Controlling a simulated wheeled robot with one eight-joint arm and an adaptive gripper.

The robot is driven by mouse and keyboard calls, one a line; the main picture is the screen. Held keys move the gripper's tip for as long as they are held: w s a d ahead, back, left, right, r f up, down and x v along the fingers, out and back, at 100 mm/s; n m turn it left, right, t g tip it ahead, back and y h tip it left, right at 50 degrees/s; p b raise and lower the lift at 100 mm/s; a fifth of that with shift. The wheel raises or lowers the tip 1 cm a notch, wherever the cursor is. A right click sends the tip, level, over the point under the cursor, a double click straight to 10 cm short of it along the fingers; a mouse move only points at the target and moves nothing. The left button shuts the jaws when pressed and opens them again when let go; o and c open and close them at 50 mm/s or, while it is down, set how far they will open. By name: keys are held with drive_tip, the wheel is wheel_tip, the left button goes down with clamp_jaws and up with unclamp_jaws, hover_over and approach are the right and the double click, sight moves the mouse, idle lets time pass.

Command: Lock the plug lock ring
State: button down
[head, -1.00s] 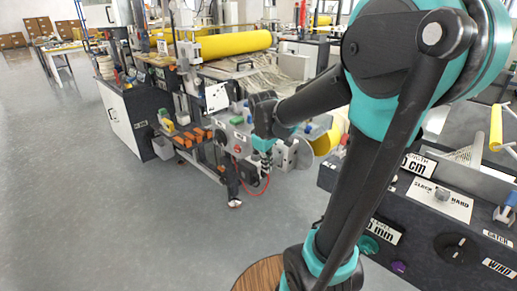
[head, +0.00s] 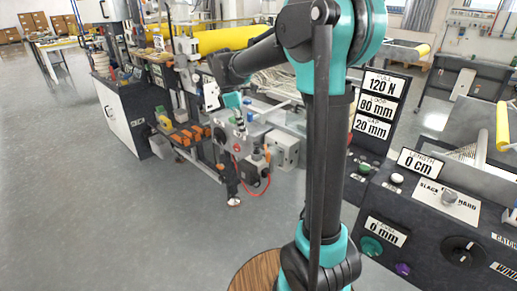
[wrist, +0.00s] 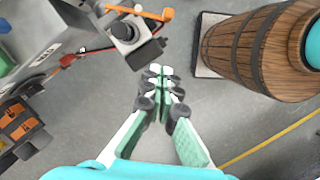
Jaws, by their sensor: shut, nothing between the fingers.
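In the wrist view my gripper (wrist: 160,72) is shut and empty, its fingertips together above the grey floor. A dark plug-like fitting with a round grey end (wrist: 124,32) sits up and left of the fingertips, beside the grey machine box; it is apart from them. I cannot tell for sure which part is the lock ring, or whether it is locked.
An orange lever (wrist: 150,13) projects near the fitting. A wooden barrel (wrist: 255,45) stands right of my gripper in the wrist view. Orange blocks (wrist: 20,125) lie at left. A control console (head: 400,215) stands at right in the head view. The floor at left is clear.

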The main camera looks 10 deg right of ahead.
drive_tip(key=x, duration=0.9)
drive_tip(key=shift+f, duration=0.15)
drive_tip(key=d, duration=0.3)
drive_tip(key=shift+s+f, duration=0.3)
drive_tip(key=shift+f, duration=0.05)
drive_tip(key=shift+s+d, duration=0.1)
drive_tip(key=shift+d, duration=0.5)
drive_tip(key=shift+s+d+n, duration=0.2)
drive_tip(key=shift+d+n, duration=0.1)
drive_tip(key=shift+n, duration=0.4)
drive_tip(key=d+n, duration=0.1)
drive_tip(key=n, duration=0.1)
drive_tip(key=s+d+n+t, duration=0.1)
drive_tip(key=d+n, duration=0.1)
drive_tip(key=n, duration=0.1)
drive_tip(key=shift+d, duration=0.25)
